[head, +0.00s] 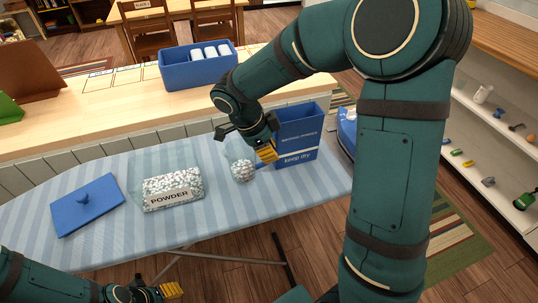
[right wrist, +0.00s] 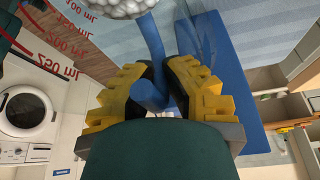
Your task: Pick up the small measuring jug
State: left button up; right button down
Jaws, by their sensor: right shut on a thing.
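The small measuring jug (head: 242,169) is clear, with pale beads in its bottom, and is over the ironing board left of the blue washing powder box. I cannot tell whether its base touches the board. In the right wrist view its blue handle (right wrist: 150,42) runs between my yellow fingers, and red mL marks show on its clear wall. My right gripper (head: 266,153) is shut on this handle; it also shows in the right wrist view (right wrist: 163,88). My left gripper (head: 160,293) is low at the bottom left, away from the jug; its opening is unclear.
The striped ironing board (head: 100,240) holds a clear POWDER container (head: 173,190), a blue lid (head: 87,205) and the washing powder box (head: 299,135). A blue bin (head: 180,74) stands on the wooden counter (head: 80,110) behind. Shelves (head: 500,130) stand at the right.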

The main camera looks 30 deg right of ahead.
notch_tip(320, 180, up, 10)
jog(key=shift+r+p, duration=0.25)
jog(key=shift+p, duration=0.75)
pick_arm(q)
jog(key=shift+s+r+p, duration=0.15)
jog(key=shift+r+p, duration=0.25)
jog(key=shift+r, duration=1.05)
pick_arm(e)
jog(key=shift+r, duration=2.05)
